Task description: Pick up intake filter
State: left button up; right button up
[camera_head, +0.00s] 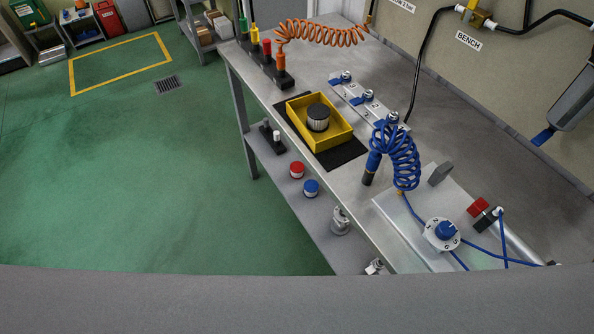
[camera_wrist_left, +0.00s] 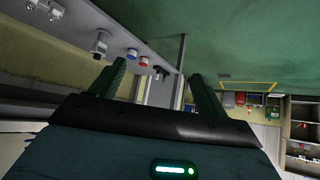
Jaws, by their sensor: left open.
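The intake filter (camera_head: 318,118), a dark-capped cylinder with a pale pleated side, stands upright in a yellow tray (camera_head: 336,140). The tray lies on a black mat (camera_head: 350,158) on the grey bench. In the left wrist view my left gripper (camera_wrist_left: 158,78) is open, with two dark fingers apart and nothing between them. That view is turned over, and the filter does not show in it. Neither gripper shows in the head view, so my left gripper is away from the filter there. My right gripper is not in view.
Red and blue caps (camera_head: 297,170) sit on the lower shelf. The green floor (camera_head: 150,170) left of the bench is clear.

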aim_at(296, 168)
jog(key=z, duration=0.6)
jog(key=j+z, duration=0.25)
jog(key=j, duration=0.25)
jog(key=j+z, duration=0.3)
jog(key=j, duration=0.15)
jog(key=k+j, duration=0.1)
jog(key=j, duration=0.2)
jog(key=j+z, duration=0.15)
jog(key=j, duration=0.2)
jog(key=k+j, duration=0.15)
jog(key=j, duration=0.15)
jog(key=k+j, duration=0.1)
jog(key=j, duration=0.35)
jog(key=k+j, duration=0.1)
jog(key=j, duration=0.35)
jog(key=k+j, duration=0.1)
jog(key=j, duration=0.35)
jog(key=z, duration=0.05)
